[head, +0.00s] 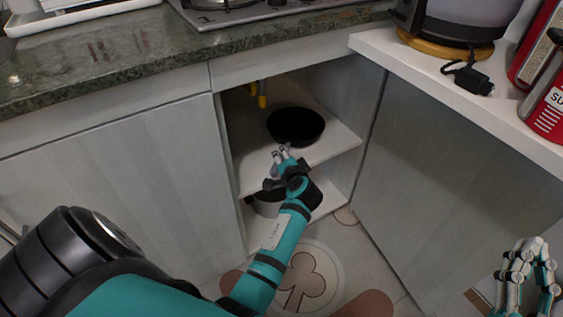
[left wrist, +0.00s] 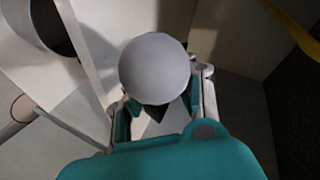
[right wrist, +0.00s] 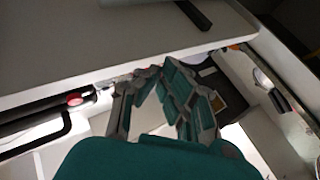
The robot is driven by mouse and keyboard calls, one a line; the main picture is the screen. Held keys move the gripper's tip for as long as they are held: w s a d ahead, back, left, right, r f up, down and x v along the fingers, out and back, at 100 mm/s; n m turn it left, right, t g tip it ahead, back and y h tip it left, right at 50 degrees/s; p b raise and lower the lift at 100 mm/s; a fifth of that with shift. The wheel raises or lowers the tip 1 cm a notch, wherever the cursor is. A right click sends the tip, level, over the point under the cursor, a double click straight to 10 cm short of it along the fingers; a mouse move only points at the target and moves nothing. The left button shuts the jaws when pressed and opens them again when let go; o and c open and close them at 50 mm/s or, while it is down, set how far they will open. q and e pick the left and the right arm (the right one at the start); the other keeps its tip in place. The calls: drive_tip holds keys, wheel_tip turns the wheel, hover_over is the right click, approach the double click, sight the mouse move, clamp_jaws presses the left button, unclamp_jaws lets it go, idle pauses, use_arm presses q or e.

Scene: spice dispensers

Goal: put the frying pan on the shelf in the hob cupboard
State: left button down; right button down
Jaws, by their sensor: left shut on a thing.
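The black frying pan (head: 296,126) is at the upper shelf (head: 335,146) of the open hob cupboard, seen from above. I cannot tell whether its base touches the board. My left gripper (head: 283,156) reaches in over the shelf's front edge, on the near side of the pan, and is shut on it; the handle is mostly hidden by the fingers. In the left wrist view a grey round surface, seemingly the pan (left wrist: 154,66), lies just beyond the fingers (left wrist: 158,105). My right gripper (head: 527,250) is empty at the lower right, its fingertips drawn together.
The open door (head: 455,190) bounds the cupboard's right side. A yellow pipe (head: 262,95) hangs inside, at the back left. The hob (head: 260,10) and worktop (head: 100,70) are above.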

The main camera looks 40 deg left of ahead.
use_arm(q)
drive_tip(key=shift+f+b, duration=0.45)
drive_tip(key=shift+f, duration=0.1)
drive_tip(key=c, duration=1.4)
unclamp_jaws()
drive_tip(key=shift+f, duration=0.15)
drive_tip(key=o, duration=0.3)
use_arm(e)
drive_tip(key=s+r+t+y, duration=0.1)
drive_tip(key=s+r+t, duration=0.2)
drive_tip(key=r, duration=0.1)
drive_tip(key=shift+s+a+r+t, duration=0.25)
drive_tip(key=shift+s+r+t, duration=0.05)
drive_tip(key=shift+r+t, duration=0.1)
